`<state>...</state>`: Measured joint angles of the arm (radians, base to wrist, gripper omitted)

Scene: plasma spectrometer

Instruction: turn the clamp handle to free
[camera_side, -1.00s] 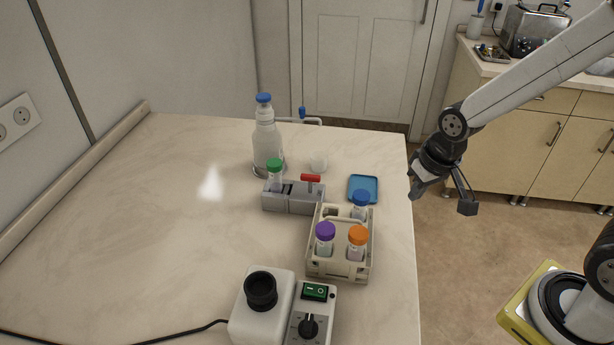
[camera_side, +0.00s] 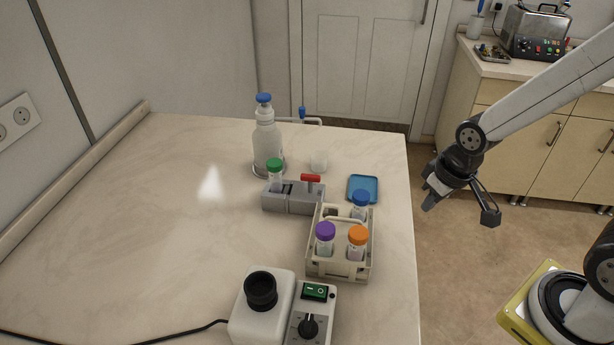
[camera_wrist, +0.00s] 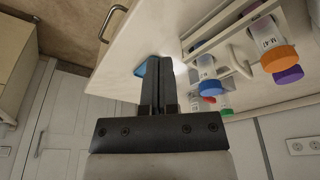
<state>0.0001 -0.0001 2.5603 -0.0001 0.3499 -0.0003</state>
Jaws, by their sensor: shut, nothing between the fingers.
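The clamp handle is a red bar (camera_side: 311,178) on a short post, on top of the grey clamp block (camera_side: 292,201) on the table. A green-capped tube (camera_side: 275,173) stands upright in the left part of the block. In the wrist view a small red spot (camera_wrist: 209,100) shows beside the blue cap, possibly the handle. My gripper (camera_side: 430,205) hangs beyond the table's right edge, well away from the handle. Its fingers (camera_wrist: 158,82) are together and empty in the wrist view.
A beige rack (camera_side: 340,268) with purple, orange and blue-capped tubes stands in front of the clamp block. A blue tray (camera_side: 363,188) lies near the right edge. A blue-capped bottle (camera_side: 267,145) stands behind the block. A device with a black knob (camera_side: 309,327) is at the front. The table's left is clear.

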